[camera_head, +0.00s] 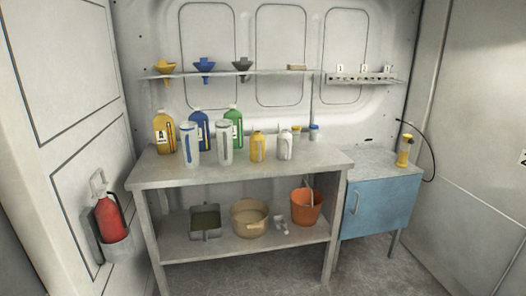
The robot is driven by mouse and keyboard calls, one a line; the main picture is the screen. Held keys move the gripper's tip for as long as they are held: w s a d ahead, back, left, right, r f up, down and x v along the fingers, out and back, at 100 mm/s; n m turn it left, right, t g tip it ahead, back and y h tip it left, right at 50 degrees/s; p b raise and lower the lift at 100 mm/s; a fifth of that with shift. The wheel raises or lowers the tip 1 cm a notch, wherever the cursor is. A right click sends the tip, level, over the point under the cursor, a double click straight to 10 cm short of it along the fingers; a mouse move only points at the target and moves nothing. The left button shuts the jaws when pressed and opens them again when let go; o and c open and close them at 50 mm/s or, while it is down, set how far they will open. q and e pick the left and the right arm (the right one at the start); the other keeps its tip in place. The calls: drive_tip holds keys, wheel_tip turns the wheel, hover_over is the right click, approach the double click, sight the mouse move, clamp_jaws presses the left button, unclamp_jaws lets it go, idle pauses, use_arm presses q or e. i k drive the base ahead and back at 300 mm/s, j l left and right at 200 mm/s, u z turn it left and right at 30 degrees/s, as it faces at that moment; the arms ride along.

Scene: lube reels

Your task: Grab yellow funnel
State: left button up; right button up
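The yellow funnel (166,68) sits at the left end of the wall shelf (270,72), with its wide mouth up and its spout reaching below the shelf level. A blue funnel (204,66) and a dark grey funnel (243,66) are in a row to its right on the same shelf. Neither my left gripper nor my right gripper is in view. Nothing hides the yellow funnel.
A grey workbench (315,162) stands below the shelf with several bottles and jugs, including a yellow jug (164,132). Its lower shelf holds a tan basin (249,217) and an orange bucket (306,205). A blue cabinet (378,210) stands right; a fire extinguisher (110,219) hangs left.

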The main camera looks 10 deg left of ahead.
sight(163, 67)
drive_tip(key=i+l+u, duration=0.1)
drive_tip(key=i+u, duration=0.3)
drive_tip(key=i+l+u, duration=0.15)
drive_tip(key=u, duration=0.3)
drive_tip(key=i+l+u, duration=0.4)
drive_tip(key=i+l+z, duration=0.1)
drive_tip(key=i, duration=0.3)
drive_tip(key=i+l, duration=0.15)
drive_tip(key=i, duration=0.25)
drive_tip(key=l+z, duration=0.05)
